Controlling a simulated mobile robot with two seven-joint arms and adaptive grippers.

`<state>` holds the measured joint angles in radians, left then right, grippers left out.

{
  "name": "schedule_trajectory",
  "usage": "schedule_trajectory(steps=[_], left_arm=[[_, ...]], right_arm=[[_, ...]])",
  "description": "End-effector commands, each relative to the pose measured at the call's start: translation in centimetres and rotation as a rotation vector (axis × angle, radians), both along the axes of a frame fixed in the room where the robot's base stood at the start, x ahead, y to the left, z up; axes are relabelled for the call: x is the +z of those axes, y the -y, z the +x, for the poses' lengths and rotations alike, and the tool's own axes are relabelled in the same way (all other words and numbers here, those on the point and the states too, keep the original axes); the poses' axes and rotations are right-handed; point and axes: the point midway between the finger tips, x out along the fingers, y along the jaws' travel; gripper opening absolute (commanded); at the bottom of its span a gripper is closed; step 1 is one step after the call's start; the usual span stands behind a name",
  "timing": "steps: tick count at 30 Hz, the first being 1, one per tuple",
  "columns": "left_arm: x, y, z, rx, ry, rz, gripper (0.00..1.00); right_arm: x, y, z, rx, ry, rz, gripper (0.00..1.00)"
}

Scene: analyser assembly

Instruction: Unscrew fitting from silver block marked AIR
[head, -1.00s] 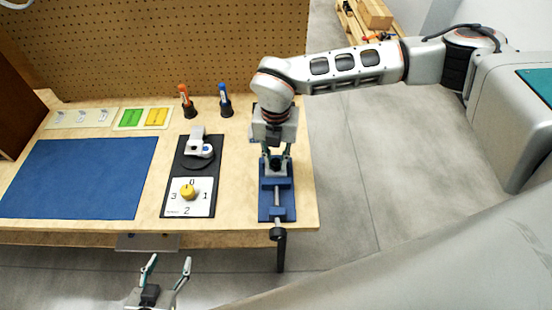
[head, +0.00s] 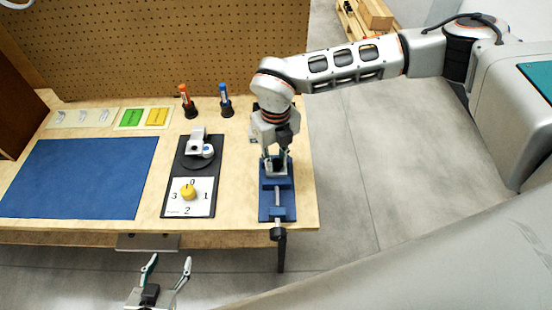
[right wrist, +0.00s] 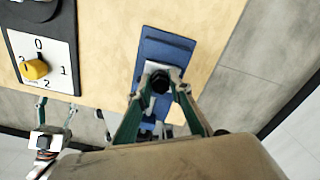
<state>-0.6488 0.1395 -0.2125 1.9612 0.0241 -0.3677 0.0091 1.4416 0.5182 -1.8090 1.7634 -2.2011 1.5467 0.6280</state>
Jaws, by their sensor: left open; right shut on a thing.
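My right gripper (head: 277,160) comes down over the blue vise (head: 277,214) on the right part of the bench. In the right wrist view (right wrist: 161,82) its fingers are shut on a dark round fitting (right wrist: 160,79) above the vise. A light silver block (right wrist: 152,98) shows partly below the fitting, with the fingers hiding much of it. The AIR marking cannot be read. My left gripper (head: 170,262) is open and empty, in front of the bench edge and away from the vise.
Left of the vise stands a black panel with a yellow knob (head: 188,191) on a numbered dial and a white-and-grey part (head: 198,146). A blue mat (head: 80,178) lies further left. Orange (head: 187,100) and blue (head: 225,101) markers stand at the back, before the pegboard (head: 170,50).

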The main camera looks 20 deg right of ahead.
Motion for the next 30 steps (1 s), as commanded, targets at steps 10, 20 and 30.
schedule_trajectory(steps=[10, 20, 30], left_arm=[[0.00, 0.00, 0.00, 0.000, 0.000, 0.000, 0.56], [0.18, 0.00, 0.03, 0.000, 0.000, 0.000, 0.56], [0.20, 0.01, 0.04, 0.000, 0.001, 0.000, 0.56]], right_arm=[[0.02, -0.04, -0.01, 0.048, 0.000, 0.001, 0.00], [0.06, -0.08, -0.04, 0.332, 0.000, 0.000, 0.00], [0.05, -0.12, -0.05, 0.397, 0.000, 0.001, 0.00]])
